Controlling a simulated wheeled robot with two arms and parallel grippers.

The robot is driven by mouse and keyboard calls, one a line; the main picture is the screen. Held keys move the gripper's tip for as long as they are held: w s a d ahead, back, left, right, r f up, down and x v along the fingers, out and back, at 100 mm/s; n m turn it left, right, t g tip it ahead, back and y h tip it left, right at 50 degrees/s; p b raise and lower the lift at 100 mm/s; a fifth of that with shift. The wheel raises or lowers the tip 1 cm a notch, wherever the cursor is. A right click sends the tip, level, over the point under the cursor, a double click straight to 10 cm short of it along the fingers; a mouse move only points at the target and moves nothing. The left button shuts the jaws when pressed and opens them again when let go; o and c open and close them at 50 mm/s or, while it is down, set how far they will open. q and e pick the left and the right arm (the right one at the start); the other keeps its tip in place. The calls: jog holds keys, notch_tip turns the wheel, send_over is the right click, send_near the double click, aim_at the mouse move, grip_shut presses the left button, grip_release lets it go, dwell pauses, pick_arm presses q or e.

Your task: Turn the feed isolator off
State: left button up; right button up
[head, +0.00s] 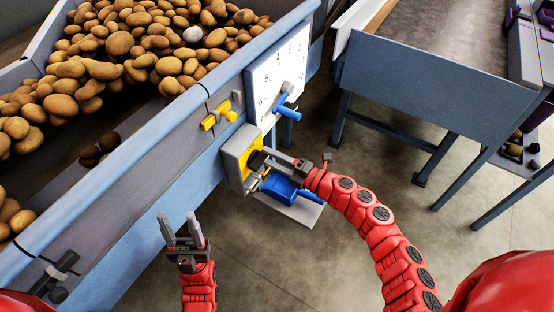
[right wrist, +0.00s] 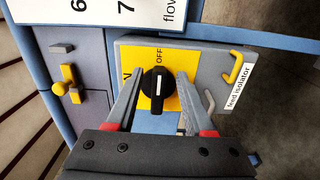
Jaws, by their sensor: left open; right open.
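The feed isolator is a grey box (head: 233,150) with a yellow plate (right wrist: 146,98) on the side of the potato hopper. In the right wrist view, its black rotary knob (right wrist: 158,92) has a white mark running up and down the picture, in line with the OFF word above it. The label "feed isolator" (right wrist: 237,88) is on the right. My right gripper (right wrist: 156,85) is open, with one finger on each side of the knob; I cannot tell whether they touch it. In the head view the right gripper (head: 259,165) partly hides the knob. My left gripper (head: 180,222) is open and empty.
The hopper (head: 150,165) holds many potatoes. A yellow handle (head: 218,115) and a white numbered dial panel (head: 278,72) with a blue lever (head: 286,107) sit near the isolator. A blue tray-like part (head: 282,187) lies below.

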jog(key=v, duration=1.7)
jog(key=shift+d+b, duration=0.15)
jog(key=shift+b, duration=0.3)
jog(key=shift+s+r, duration=0.1)
jog(key=shift+s, duration=0.05)
